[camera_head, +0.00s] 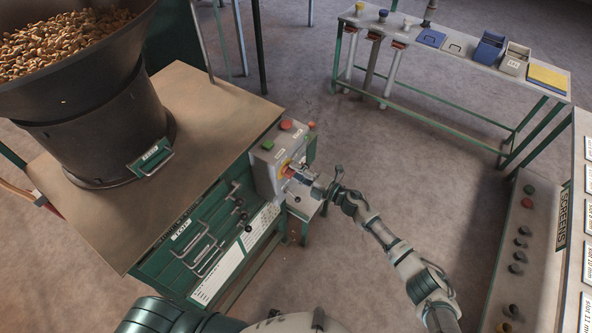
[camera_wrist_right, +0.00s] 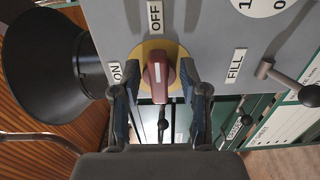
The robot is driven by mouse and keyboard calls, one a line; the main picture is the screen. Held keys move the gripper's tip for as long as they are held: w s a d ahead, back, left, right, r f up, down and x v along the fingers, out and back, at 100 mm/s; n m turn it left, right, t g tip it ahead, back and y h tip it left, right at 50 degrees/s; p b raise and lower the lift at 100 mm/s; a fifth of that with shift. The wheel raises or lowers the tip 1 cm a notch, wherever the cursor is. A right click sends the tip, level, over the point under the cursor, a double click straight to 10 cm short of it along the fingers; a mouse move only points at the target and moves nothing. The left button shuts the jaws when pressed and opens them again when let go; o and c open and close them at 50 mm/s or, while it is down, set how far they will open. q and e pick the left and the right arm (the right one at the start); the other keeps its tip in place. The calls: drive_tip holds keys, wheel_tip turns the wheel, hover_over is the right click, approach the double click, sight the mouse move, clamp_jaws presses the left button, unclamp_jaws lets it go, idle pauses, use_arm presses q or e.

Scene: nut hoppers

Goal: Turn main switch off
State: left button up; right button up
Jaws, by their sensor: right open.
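The main switch (camera_wrist_right: 160,75) is a red knob on a round yellow plate, with an ON label at its left and an OFF label above it in the right wrist view. Its white mark runs roughly up and down in that view. The switch (camera_head: 287,171) is on the grey control box (camera_head: 265,174) in the head view, partly hidden by my gripper. My right gripper (camera_wrist_right: 160,98) is open, with its two fingers on either side of the knob. I cannot tell whether they touch it. It also shows in front of the box in the head view (camera_head: 302,177). My left gripper is not in view.
A large dark hopper (camera_head: 95,127) of nuts stands on the brown table (camera_head: 215,115) left of the box. Handles (camera_head: 205,250) stick out from the green panel below. A bench with bins (camera_head: 488,49) stands at the back right. Open floor lies between.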

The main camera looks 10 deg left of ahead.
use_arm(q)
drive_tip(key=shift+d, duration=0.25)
use_arm(e)
drive_tip(key=v, duration=1.1)
drive_tip(key=shift+d, duration=0.35)
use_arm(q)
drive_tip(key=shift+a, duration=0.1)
use_arm(e)
drive_tip(key=shift+w+a+f, duration=0.1)
drive_tip(key=shift+a, duration=0.05)
